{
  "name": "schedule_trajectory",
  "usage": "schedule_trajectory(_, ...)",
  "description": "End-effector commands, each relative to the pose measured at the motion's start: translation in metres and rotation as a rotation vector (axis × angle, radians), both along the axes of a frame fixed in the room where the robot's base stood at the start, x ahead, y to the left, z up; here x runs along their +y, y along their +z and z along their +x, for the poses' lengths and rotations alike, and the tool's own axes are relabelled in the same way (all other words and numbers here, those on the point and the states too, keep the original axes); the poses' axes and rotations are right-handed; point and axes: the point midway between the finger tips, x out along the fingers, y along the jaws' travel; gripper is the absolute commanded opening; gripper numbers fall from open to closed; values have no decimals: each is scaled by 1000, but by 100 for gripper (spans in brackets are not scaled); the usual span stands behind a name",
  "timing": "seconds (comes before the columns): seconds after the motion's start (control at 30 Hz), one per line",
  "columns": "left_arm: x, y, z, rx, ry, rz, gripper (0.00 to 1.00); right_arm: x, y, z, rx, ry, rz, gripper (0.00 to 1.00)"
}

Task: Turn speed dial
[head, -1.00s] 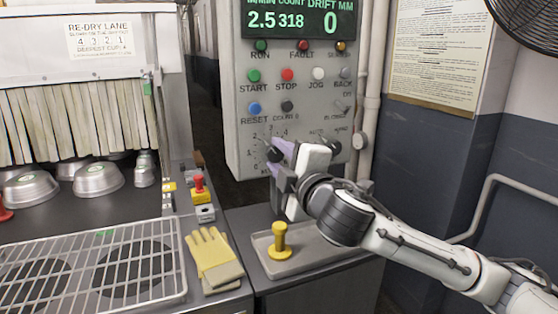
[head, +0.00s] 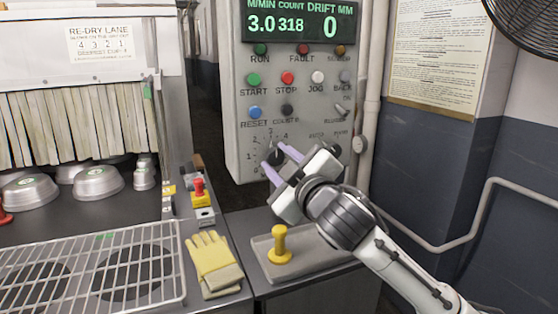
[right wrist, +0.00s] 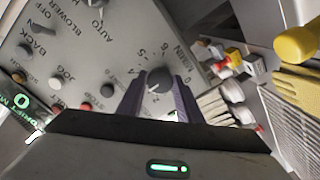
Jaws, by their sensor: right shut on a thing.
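The speed dial (head: 276,157) is a dark round knob on the lower left of the grey control panel (head: 237,95), ringed by a numbered scale. My right gripper (head: 277,160) is shut on it, one lilac finger on each side and the jaw tilted. In the right wrist view the dial (right wrist: 159,80) sits between the two fingertips. The display (head: 297,20) at the panel's top reads 3.0, count 318 and drift 0. My left gripper is not in view.
Above the dial are several coloured buttons and a toggle switch (head: 341,111). Below stands a grey tray (head: 318,262) with a yellow handled object (head: 279,245). Yellow gloves (head: 213,262), a red stop button (head: 198,187) and a wire rack (head: 90,262) lie to the left.

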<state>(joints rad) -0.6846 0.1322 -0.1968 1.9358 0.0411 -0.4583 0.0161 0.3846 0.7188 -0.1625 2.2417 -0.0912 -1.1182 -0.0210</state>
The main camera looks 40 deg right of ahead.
Motion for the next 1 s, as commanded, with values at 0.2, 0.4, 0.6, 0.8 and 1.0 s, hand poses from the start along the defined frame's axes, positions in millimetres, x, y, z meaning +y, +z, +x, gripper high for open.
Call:
schedule_trajectory(0.2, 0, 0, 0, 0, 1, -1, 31, 0, 2, 0, -5, 0, 4, 10)
schedule_trajectory(0.4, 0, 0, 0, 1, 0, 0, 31, 0, 2, 0, -6, 1, 4, 34)
schedule_trajectory(0.6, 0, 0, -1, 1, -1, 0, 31, 0, 1, 0, -4, 1, 3, 50)
schedule_trajectory(0.8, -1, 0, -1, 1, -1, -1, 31, 1, 1, 0, -3, 1, 3, 50)
schedule_trajectory(1.0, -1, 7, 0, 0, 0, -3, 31, 13, 2, -5, -1, 14, 5, 50)
